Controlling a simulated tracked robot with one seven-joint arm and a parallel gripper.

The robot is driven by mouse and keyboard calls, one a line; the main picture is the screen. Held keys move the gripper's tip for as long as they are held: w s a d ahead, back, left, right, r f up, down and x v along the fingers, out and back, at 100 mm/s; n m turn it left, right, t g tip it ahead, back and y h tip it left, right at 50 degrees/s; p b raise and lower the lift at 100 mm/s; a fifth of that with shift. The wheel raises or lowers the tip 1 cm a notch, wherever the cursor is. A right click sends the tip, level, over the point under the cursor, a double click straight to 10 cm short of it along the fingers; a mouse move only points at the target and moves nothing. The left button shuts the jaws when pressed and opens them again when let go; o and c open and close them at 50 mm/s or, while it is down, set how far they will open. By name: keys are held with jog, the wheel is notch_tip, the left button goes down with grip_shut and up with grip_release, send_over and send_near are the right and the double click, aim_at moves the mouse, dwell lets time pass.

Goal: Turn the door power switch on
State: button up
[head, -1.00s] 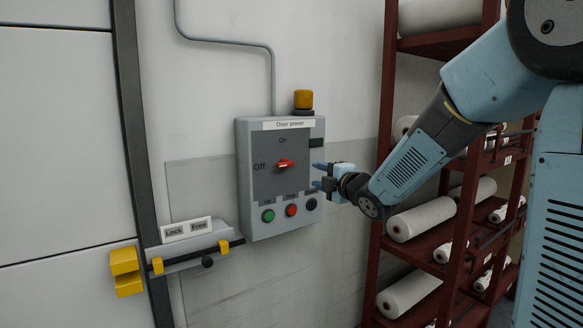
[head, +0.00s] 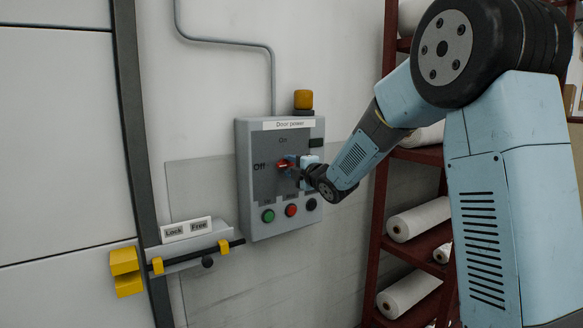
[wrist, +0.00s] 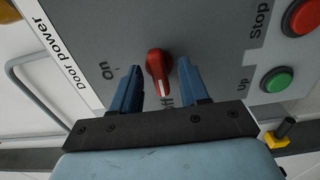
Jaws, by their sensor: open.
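The grey door power box (head: 247,215) hangs on the wall in the head view. Its red rotary switch (head: 282,165) points left at the Off label; the On label sits above it. In the wrist view the red switch (wrist: 158,66) lies between my two blue fingers, its white mark pointing down at the partly hidden Off label. My gripper (wrist: 160,76) is open, one finger on each side of the knob with a gap to both. In the head view my gripper (head: 291,168) is at the switch and partly covers the panel to its right.
Green (head: 268,216), red (head: 291,210) and dark (head: 311,204) buttons sit below the switch. An amber lamp (head: 303,99) stands on top of the box. A lock slider (head: 195,257) is at lower left. A rack (head: 376,270) with white rolls stands at right.

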jog(key=shift+w+a, duration=0.35)
jog(key=shift+w, duration=0.15)
jog(key=shift+c, duration=0.3)
